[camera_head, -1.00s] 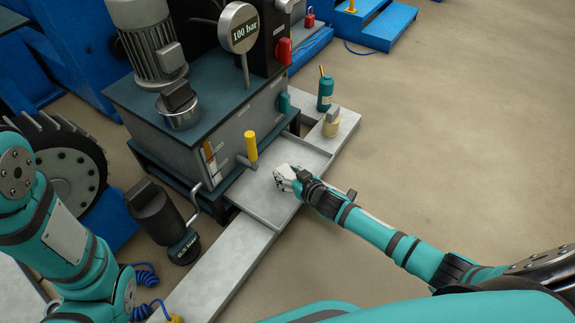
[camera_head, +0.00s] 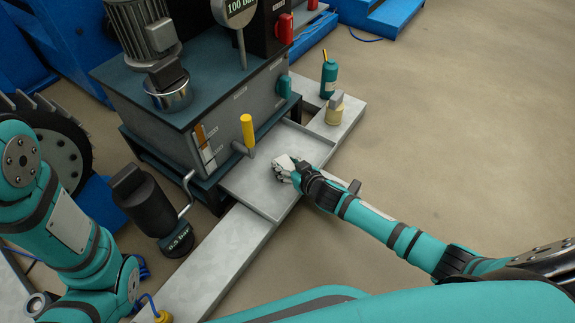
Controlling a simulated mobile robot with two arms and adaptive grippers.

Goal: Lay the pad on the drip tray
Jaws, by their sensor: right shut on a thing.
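The drip tray (camera_head: 250,198) is a flat, light grey square tray with a low rim, beneath the yellow-handled valve of the power unit. My right gripper (camera_head: 285,171) is over the tray's right part, shut on a small white pad (camera_head: 284,161). The fingers hide part of the pad. I cannot tell whether the pad touches the tray floor or hangs just above it. My left arm shows at the left, but its gripper is not in view.
The power unit (camera_head: 195,115) with motor and gauge stands behind the tray. The yellow-handled valve (camera_head: 248,132) juts over the tray. A teal bottle (camera_head: 328,78) and a yellowish jar (camera_head: 335,108) stand beyond the tray. The right floor is clear.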

